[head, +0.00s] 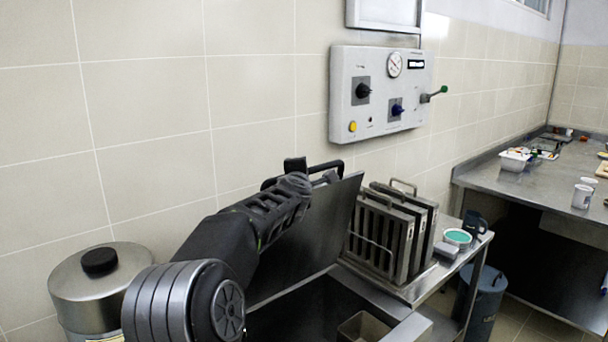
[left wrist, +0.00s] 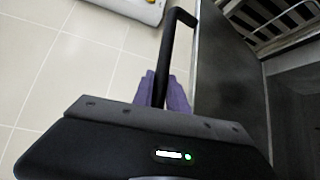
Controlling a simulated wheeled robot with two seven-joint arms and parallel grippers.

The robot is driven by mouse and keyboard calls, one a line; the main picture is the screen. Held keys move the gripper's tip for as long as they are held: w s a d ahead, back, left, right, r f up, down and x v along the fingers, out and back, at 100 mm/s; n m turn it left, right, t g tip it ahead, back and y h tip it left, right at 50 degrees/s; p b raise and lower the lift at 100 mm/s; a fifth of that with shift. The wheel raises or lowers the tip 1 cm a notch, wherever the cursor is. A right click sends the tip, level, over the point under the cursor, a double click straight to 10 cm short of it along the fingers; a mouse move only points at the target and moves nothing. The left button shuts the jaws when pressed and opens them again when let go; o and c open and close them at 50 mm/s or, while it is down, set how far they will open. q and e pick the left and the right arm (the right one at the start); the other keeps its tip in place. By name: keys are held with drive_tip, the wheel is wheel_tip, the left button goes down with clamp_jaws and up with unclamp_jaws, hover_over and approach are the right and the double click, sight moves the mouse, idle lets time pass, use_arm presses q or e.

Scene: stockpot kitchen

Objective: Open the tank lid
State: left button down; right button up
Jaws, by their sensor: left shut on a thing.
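The grey metal tank lid (head: 315,235) is raised and tilted back toward the tiled wall. It also shows in the left wrist view (left wrist: 222,75). Its black handle (head: 330,166) runs along the upper edge, and in the left wrist view the handle (left wrist: 169,50) passes between purple fingers. My left gripper (head: 295,165) is at the top of the lid, and in the left wrist view its jaws (left wrist: 163,92) are shut on the handle. The open tank (head: 300,308) shows below the lid, with a small metal container (head: 362,327) inside. My right gripper is not seen.
A rack of upright metal panels (head: 390,235) stands right of the lid. A control panel (head: 380,95) is on the wall above. A round steel canister (head: 98,285) stands at left. A teal-topped tub (head: 457,238) and dark mug (head: 476,224) are on the side shelf.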

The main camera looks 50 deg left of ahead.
use_arm(q)
drive_tip(key=c, duration=1.6)
unclamp_jaws()
drive_tip(key=shift+f, duration=0.15)
drive_tip(key=shift+d, duration=0.1)
drive_tip(key=v, duration=0.7)
drive_tip(key=shift+s+d, duration=0.2)
drive_tip(key=shift+s, duration=0.15)
